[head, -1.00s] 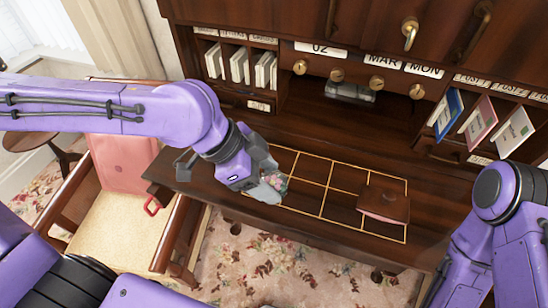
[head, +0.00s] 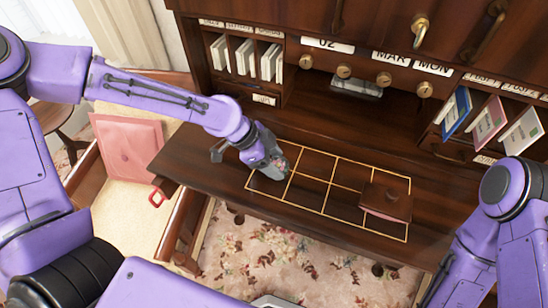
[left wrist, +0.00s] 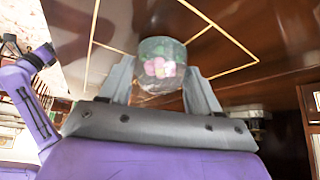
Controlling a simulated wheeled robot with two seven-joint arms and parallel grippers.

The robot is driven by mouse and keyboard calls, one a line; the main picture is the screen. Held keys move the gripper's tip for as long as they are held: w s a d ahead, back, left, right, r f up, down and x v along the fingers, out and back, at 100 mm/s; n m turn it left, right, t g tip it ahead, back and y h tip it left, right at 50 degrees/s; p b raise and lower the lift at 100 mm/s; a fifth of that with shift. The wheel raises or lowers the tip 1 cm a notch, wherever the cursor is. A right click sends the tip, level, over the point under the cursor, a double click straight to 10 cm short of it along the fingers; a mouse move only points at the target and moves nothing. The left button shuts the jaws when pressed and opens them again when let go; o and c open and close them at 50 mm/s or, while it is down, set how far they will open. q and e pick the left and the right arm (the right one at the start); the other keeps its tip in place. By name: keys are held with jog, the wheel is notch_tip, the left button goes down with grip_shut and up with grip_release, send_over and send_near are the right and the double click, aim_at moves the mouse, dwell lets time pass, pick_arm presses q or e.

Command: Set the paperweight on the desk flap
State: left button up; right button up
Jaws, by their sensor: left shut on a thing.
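The paperweight (left wrist: 161,64) is a clear glass piece with pink flowers inside. In the left wrist view it sits between the two fingers of my left gripper (left wrist: 163,82), which is shut on it. In the head view the left gripper (head: 276,168) points down over the left end of the gold grid, and the paperweight (head: 281,165) is partly hidden by the fingers. The desk flap (head: 205,165) is dark brown wood with gold grid lines. The paperweight is close to the flap; I cannot tell whether it touches. My right gripper is out of view.
A brown case (head: 387,203) lies on the right end of the grid. The grid's middle cells are bare. Pigeonholes with cards and a row of brass knobs (head: 344,72) stand behind.

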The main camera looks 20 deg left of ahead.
pick_arm(q)
jog(key=shift+f, duration=0.15)
jog(key=o, duration=1.3)
jog(key=shift+c, duration=0.2)
jog(key=shift+r, duration=0.25)
jog(key=v, duration=1.2)
jog(key=shift+b, duration=0.45)
jog(key=shift+f, duration=0.1)
